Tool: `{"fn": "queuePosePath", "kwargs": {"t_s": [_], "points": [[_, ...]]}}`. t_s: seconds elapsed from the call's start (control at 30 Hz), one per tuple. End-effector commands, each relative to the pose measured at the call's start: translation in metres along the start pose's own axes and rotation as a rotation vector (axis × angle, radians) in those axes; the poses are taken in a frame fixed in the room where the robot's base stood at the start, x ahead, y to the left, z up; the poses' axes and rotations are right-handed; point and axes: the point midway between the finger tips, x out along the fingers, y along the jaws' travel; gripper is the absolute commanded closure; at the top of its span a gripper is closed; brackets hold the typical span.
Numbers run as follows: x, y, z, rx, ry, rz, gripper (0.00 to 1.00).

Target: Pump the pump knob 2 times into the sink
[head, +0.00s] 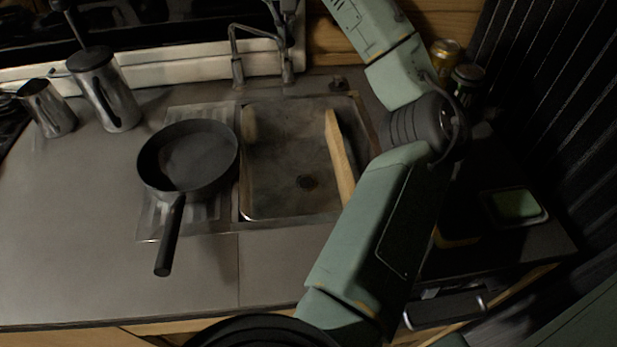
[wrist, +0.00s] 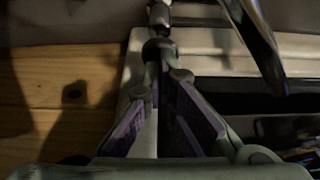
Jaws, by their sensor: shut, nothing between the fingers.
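The sink (head: 290,165) is a grey basin set in the counter, with a wooden board (head: 340,155) leaning along its right side. A metal tap (head: 237,60) stands at its back edge. My gripper (wrist: 162,68) is shut and empty in the wrist view, with its fingertips at upper middle. A small metal fitting (wrist: 160,14) lies just beyond the tips, and I cannot tell if it is the pump knob or if they touch. A curved metal pipe (wrist: 258,45) passes to the right. In the head view my arm reaches past the top edge, so the gripper is not clearly seen there.
A black frying pan (head: 190,158) sits left of the sink, its handle toward the front. Metal jugs (head: 105,90) stand at the back left. Cans (head: 445,55) and a green tray (head: 515,205) are at the right. The front left counter is clear.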

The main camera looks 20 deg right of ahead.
Motion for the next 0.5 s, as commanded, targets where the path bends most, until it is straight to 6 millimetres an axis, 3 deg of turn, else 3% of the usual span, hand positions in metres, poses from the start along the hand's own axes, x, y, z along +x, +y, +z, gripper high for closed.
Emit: {"fn": "queuePosePath", "kwargs": {"t_s": [0.5], "points": [[0.019, 0.0, 0.008, 0.0, -0.004, 0.0, 1.0]]}}
